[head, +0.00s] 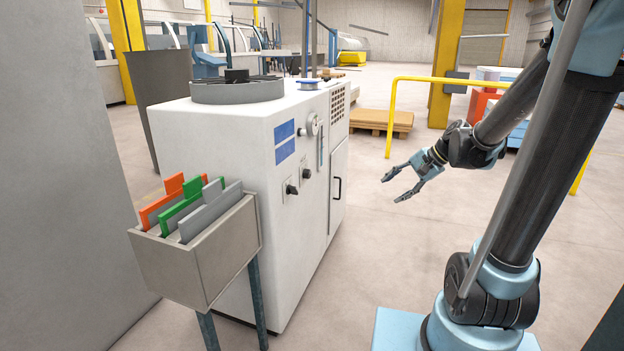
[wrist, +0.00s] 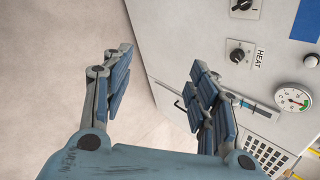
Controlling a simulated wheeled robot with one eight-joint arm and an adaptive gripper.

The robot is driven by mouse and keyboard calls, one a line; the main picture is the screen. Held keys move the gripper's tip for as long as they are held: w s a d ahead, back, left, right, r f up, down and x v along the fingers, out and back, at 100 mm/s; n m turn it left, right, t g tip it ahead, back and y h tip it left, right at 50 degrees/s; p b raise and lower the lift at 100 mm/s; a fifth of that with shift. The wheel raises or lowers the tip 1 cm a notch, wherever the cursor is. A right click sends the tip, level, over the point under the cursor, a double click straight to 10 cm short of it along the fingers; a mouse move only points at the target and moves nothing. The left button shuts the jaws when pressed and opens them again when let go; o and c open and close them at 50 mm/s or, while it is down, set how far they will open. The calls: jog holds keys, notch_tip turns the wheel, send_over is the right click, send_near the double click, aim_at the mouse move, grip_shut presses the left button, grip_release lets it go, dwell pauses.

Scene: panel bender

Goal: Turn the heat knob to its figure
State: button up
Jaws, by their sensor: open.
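The heat knob (wrist: 237,56) is a black knob on a white machine's panel, with the word HEAT beside it in the wrist view. In the head view it appears to be the farther (head: 306,173) of two dark knobs. Its pointer and any scale are too small to read. My gripper (head: 390,190) is open and empty, in the air to the right of the panel and apart from it. In the wrist view my gripper's fingers (wrist: 160,62) are spread wide, with the knob to the right of them. No figure for the knob can be read.
A second black knob (wrist: 242,4) sits near the heat knob. A round gauge (wrist: 292,98) and a door handle (head: 337,188) are on the same white machine (head: 200,150). A bin of coloured plates (head: 190,262) stands at its near corner. A yellow rail (head: 391,115) stands behind my gripper.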

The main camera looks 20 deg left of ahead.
jog(key=w+a+f+m+y, duration=0.2)
jog(key=w+a+m+y, duration=0.25)
jog(key=w+a, duration=0.7)
jog(key=m+y, duration=0.5)
jog(key=y, duration=0.1)
send_near(310, 175)
jog(key=shift+g+h, duration=0.25)
jog(key=shift+g, duration=0.05)
jog(key=a, duration=0.3)
jog(key=w+a, duration=0.1)
jog(key=a, duration=0.5)
jog(key=shift+w+a+r, duration=0.1)
jog(key=shift+w, duration=0.05)
jog(key=c, duration=1.1)
